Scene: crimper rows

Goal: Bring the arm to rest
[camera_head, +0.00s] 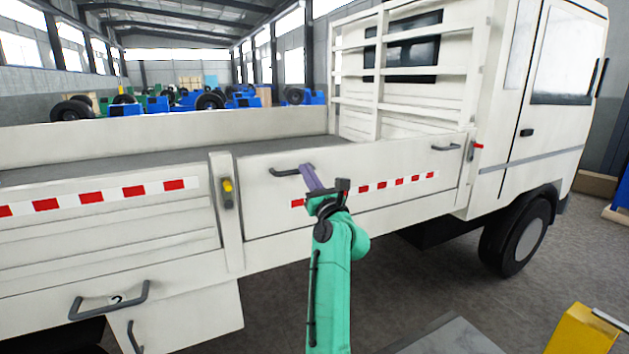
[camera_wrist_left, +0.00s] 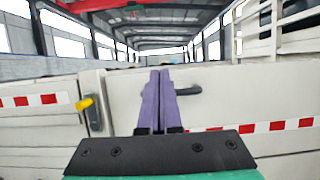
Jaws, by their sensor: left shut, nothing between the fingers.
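My left arm, green, reaches up from the bottom middle of the head view toward the white truck's side panel. My left gripper (camera_head: 309,174) has purple fingers that lie against each other with nothing between them. In the head view the fingertips overlap the right end of a dark handle (camera_head: 285,172) on the panel. In the left wrist view the closed fingers (camera_wrist_left: 158,75) point ahead at the panel, and the handle (camera_wrist_left: 188,90) shows just right of them. Whether they touch it I cannot tell. My right gripper is not in view.
The white truck (camera_head: 400,200) with its low bed wall fills the middle. A latch with a yellow part (camera_head: 228,190) sits left of the gripper. A yellow object (camera_head: 583,332) stands at the lower right. Grey floor (camera_head: 430,290) is open in front of the truck.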

